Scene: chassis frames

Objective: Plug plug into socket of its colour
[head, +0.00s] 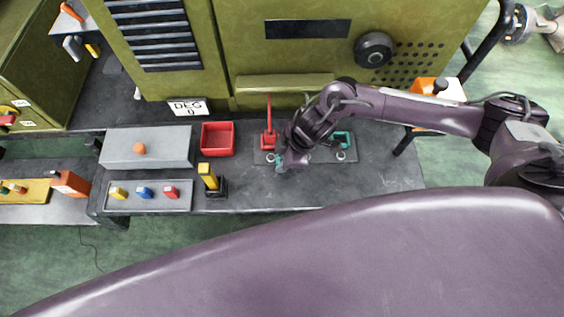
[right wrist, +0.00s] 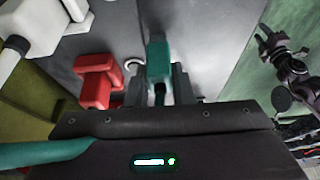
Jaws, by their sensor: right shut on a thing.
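My right gripper (head: 281,163) is low over the grey socket panel (head: 308,160) on the bench. It is shut on a teal plug (right wrist: 158,62), which shows between its fingers in the right wrist view. A red piece (head: 268,139) with a red cable or handle rising from it stands at the panel's left part, close to the gripper. It also shows left of the teal plug in the right wrist view (right wrist: 97,80). A teal piece (head: 343,138) stands at the panel's right part. My arm hides the panel's middle. I cannot tell the plug tip's contact. My left gripper is not in view.
A red open box (head: 217,138) stands left of the panel. A yellow-and-black upright piece (head: 209,178) is in front of it. A grey tray (head: 148,196) with yellow, blue and red pieces lies farther left. The olive cabinet (head: 300,60) closes off the back.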

